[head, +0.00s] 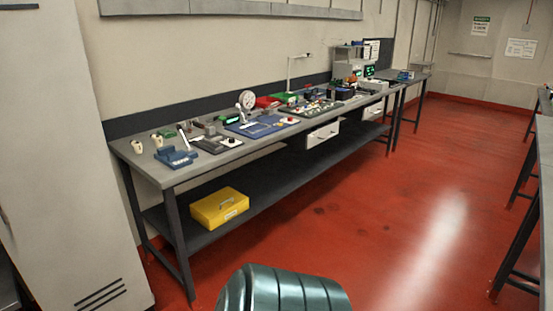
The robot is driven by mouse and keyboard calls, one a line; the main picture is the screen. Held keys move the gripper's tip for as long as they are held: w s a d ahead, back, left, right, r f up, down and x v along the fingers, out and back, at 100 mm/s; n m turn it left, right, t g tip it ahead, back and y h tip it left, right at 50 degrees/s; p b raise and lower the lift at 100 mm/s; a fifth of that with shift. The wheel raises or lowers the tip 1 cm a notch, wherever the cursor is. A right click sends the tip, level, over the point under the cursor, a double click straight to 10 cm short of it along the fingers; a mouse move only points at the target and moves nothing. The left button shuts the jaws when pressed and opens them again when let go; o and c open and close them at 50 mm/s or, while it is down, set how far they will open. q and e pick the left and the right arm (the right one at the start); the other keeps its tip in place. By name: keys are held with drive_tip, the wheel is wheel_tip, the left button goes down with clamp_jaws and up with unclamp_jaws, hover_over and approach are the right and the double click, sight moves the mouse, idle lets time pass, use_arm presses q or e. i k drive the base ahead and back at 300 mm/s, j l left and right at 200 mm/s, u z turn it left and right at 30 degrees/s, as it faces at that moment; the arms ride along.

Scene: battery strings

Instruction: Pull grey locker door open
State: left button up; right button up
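A tall light grey locker (75,150) stands at the far left of the head view, cut off by the top and left edges. Its front looks flat, with dark vent slots (99,293) low down. A small dark piece that may be a handle shows at its left edge. I cannot tell whether the door is fully closed. Neither of my grippers can be made out. A ribbed metallic part at the bottom middle is probably my own body.
A long workbench (150,172) with tools and devices runs from beside the locker to the back. A yellow box (219,207) sits on its lower shelf (262,188). Another bench (545,165) stands at the right edge. The red floor (400,215) between the benches is clear.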

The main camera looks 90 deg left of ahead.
sight(65, 228)
drive_tip(key=u, duration=4.2)
